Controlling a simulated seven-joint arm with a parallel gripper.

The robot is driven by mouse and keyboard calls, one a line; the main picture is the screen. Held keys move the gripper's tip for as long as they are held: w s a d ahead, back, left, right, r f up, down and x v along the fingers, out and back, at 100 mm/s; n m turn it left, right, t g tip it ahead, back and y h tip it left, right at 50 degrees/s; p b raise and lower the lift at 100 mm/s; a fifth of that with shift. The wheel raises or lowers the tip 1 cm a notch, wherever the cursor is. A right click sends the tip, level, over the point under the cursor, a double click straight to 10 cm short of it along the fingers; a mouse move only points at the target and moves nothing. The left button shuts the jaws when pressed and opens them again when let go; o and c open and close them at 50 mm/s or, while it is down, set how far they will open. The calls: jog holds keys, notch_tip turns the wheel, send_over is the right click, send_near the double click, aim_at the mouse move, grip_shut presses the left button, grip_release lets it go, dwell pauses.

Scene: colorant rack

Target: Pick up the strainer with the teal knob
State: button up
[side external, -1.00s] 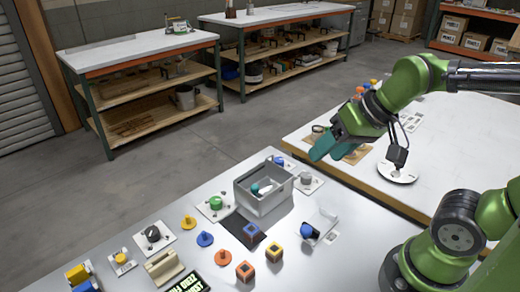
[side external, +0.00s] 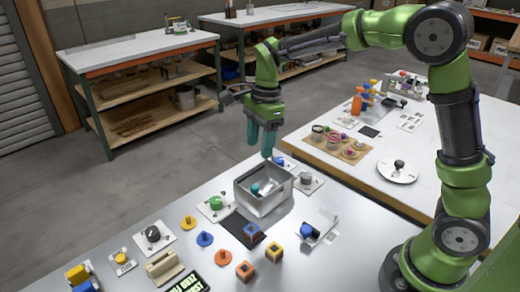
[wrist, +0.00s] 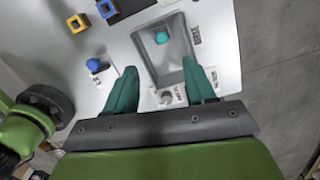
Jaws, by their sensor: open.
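The teal knob (side external: 256,189) shows inside a grey open-topped bin (side external: 243,199). In the wrist view the round teal knob (wrist: 162,38) lies toward the far end of the bin (wrist: 181,58). I cannot make out the strainer's body under the knob. My gripper (side external: 261,149) points down above the back of the bin, with nothing between its teal fingers. In the wrist view the open fingers (wrist: 160,68) are spread to either side of the bin's near part, and the knob lies beyond their tips.
Around the bin stand a green knob (side external: 215,202), a grey knob (side external: 306,178) and a blue knob (side external: 307,230) on plates. Blue (side external: 252,233) and orange (side external: 245,270) square blocks lie in front. A second table (side external: 440,160) with jars is at the right.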

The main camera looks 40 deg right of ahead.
aim_at(255, 186)
jog(key=f, duration=0.6)
jog(key=a+f, duration=0.1)
jog(key=f, duration=0.3)
jog(key=shift+w, duration=0.1)
jog(key=shift+w+a+f, duration=0.1)
jog(key=shift+a+f, duration=0.05)
jog(key=shift+f, duration=1.4)
jog(key=shift+w+a+f, duration=0.1)
jog(key=shift+a+f, duration=0.05)
jog(key=shift+f, duration=1.4)
